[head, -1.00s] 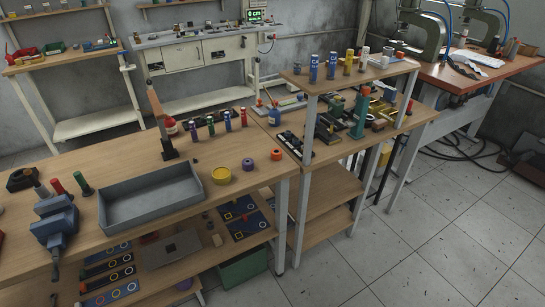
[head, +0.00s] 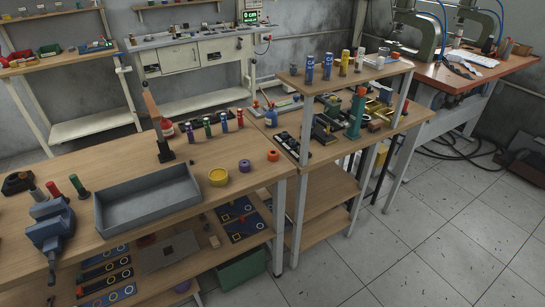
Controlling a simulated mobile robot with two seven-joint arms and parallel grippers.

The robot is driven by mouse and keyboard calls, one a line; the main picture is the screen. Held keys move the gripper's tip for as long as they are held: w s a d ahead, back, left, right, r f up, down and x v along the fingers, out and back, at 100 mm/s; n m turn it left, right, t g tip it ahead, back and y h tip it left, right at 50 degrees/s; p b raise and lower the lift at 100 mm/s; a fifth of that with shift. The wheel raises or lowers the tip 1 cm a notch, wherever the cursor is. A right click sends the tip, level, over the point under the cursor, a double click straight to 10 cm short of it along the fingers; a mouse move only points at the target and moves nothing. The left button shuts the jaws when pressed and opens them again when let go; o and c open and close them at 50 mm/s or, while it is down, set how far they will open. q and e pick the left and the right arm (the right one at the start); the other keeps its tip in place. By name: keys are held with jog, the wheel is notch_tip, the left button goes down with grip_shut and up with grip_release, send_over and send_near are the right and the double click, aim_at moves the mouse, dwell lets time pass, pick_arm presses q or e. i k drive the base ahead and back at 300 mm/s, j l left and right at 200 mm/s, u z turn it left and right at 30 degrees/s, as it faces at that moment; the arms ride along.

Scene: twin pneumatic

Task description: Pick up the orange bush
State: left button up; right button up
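The orange bush (head: 273,155) is a small orange ring lying on the wooden workbench (head: 215,156), near its right end. A purple ring (head: 245,165) lies just left of it, and a wider yellow ring (head: 218,177) lies further left. The three stand apart from each other. Neither of my grippers shows in the head view.
A grey open tray (head: 148,203) stands left of the rings. A blue vise (head: 50,230) is at the front left. A row of coloured cylinders (head: 207,127) stands behind. A shelf unit (head: 345,76) adjoins on the right. The tiled floor (head: 410,240) at right is clear.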

aim_at(274, 154)
jog(key=i+l+u, duration=0.25)
jog(key=l, duration=0.4)
jog(key=i+l+u, duration=0.25)
jog(key=i+l, duration=0.15)
jog(key=l, duration=0.3)
jog(key=i+l+u, duration=0.15)
jog(key=l, duration=0.2)
jog(key=i+l+u, duration=0.15)
jog(key=l, duration=0.25)
jog(key=l+u, duration=0.1)
jog(key=l, duration=0.3)
